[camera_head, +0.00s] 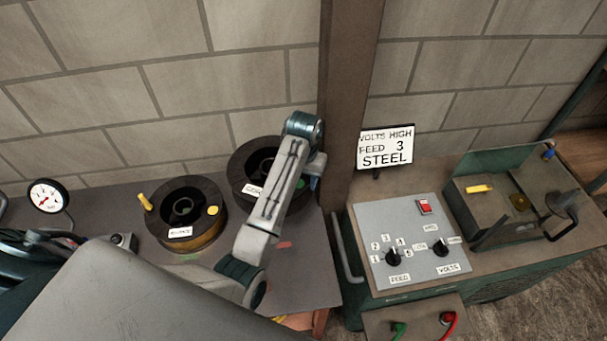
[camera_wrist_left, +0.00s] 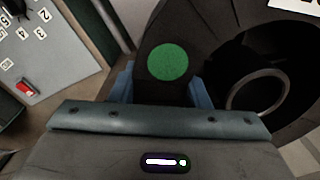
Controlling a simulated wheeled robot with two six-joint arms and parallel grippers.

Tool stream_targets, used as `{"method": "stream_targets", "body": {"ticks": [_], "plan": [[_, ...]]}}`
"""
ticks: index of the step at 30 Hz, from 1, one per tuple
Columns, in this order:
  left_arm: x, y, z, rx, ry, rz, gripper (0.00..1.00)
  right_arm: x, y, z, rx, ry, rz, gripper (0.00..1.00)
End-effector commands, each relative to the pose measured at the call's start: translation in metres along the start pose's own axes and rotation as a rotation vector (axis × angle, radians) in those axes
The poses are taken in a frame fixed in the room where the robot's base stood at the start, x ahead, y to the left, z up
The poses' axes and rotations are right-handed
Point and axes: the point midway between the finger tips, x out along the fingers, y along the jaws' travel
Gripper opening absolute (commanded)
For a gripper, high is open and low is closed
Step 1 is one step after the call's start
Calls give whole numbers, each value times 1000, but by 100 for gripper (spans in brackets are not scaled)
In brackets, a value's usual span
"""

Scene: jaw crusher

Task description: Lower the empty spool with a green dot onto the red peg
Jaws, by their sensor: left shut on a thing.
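The dark empty spool (camera_head: 247,162) is at the back of the bench in the head view, with a white label and an open hub. My left gripper (camera_head: 314,182) is at its right side, shut on its rim. In the left wrist view the green dot (camera_wrist_left: 168,62) lies on the spool's flange between the blue fingers of the left gripper (camera_wrist_left: 160,88). The hub ring (camera_wrist_left: 258,92) shows to the right. My left forearm covers part of the spool. My right gripper is not in view.
A wound spool with a yellow dot (camera_head: 213,210) stands to the left, with a yellow handle-like piece (camera_head: 145,202) beside it. A brown post (camera_head: 348,100) and control panel (camera_head: 412,246) stand to the right.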

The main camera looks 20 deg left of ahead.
Motion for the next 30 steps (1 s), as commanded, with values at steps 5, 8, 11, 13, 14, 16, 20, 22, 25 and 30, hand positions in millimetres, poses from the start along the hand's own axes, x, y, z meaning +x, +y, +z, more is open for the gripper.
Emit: {"method": "stream_targets", "body": {"ticks": [5, 8, 11, 13, 14, 16, 20, 22, 25, 30], "plan": [[13, 0, 0, 0, -1, 0, 11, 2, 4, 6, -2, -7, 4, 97], [21, 0, 0, 0, 0, 0, 11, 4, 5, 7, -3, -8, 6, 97], [28, 0, 0, 0, -1, -1, 11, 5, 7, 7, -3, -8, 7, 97], [33, 0, 0, 0, -1, -1, 11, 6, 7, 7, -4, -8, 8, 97], [35, 0, 0, 0, 0, 0, 11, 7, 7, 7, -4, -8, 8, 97], [40, 0, 0, 0, 0, 0, 11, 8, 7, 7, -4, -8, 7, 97], [49, 0, 0, 0, -1, 0, 11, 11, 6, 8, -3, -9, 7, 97], [54, 0, 0, 0, 0, 0, 11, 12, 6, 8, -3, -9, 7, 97], [61, 1, 0, 0, 0, 0, 11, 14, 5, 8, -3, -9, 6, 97], [73, 1, 0, 0, 0, 0, 11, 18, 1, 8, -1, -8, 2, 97]]}}
